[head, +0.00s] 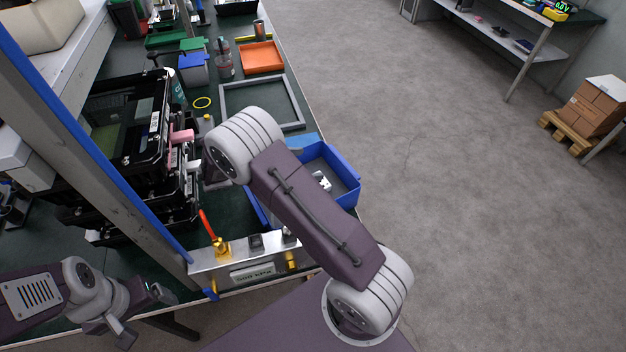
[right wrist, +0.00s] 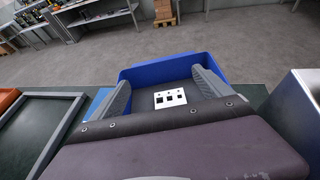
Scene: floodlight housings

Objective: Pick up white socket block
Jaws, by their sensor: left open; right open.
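The white socket block (right wrist: 170,98), a small flat white piece with dark square openings, lies on the floor of a blue bin (right wrist: 160,71) in the right wrist view. In the head view the block (head: 322,181) shows partly, beside my right arm, in the blue bin (head: 345,157). My right gripper (right wrist: 162,78) is open and empty; its two grey fingers stand apart to the left and right of the block in the picture. In the head view my right arm hides this gripper. My left gripper (head: 143,314) is open and empty at the lower left, far from the bin.
A metal fixture with a gauge plate (head: 252,272) and red-handled valve stands at the bench's front edge, near the bin. A grey tray frame (head: 262,100) and orange tray (head: 261,57) lie beyond. Black floodlight housings (head: 130,130) are stacked at left behind a post.

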